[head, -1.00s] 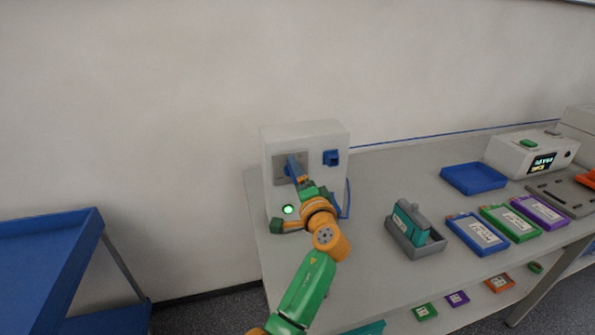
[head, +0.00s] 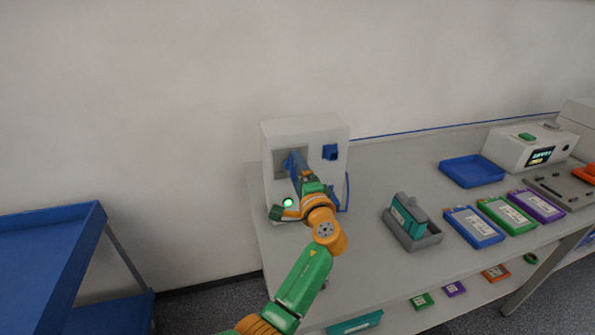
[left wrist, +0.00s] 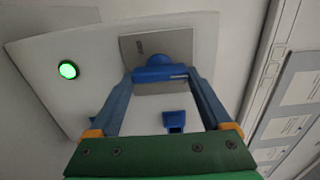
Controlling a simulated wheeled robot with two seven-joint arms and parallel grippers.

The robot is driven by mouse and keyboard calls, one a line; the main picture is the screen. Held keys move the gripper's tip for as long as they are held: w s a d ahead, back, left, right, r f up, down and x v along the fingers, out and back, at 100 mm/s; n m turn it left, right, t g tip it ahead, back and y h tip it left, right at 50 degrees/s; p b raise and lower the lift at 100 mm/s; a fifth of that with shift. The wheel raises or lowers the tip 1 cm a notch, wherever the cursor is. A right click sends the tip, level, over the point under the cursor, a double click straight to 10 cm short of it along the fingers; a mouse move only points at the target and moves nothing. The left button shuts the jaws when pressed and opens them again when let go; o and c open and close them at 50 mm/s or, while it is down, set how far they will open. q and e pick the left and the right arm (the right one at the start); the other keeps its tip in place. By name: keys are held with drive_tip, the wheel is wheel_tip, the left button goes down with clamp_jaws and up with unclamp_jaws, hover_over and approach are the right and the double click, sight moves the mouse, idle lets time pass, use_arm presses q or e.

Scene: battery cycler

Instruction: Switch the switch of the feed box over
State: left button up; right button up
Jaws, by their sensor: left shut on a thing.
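The feed box (head: 305,130) is a pale box at the left end of the table. Its front has a grey plate (head: 281,163), a lit green lamp (head: 288,203) and a blue socket-like part (head: 330,152). In the left wrist view the blue switch (left wrist: 160,73) sits on the grey plate (left wrist: 185,45), with the green lamp (left wrist: 68,69) to the left. My left gripper (head: 294,164) is at the plate, its two blue fingers on either side of the switch, shut on it. In the head view the gripper partly hides the switch. My right gripper is not in view.
A blue cart (head: 50,225) stands at left, apart from the table (head: 350,270). On the table are a teal block in a grey holder (head: 415,240), several coloured battery packs (head: 475,228), a blue tray (head: 472,172) and a white device with a display (head: 520,148).

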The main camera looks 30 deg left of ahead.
use_arm(q)
drive_tip(key=o, duration=1.2)
drive_tip(key=shift+c, duration=0.2)
drive_tip(key=b+v, duration=0.2)
drive_tip(key=v, duration=0.5)
drive_tip(key=shift+a, duration=0.1)
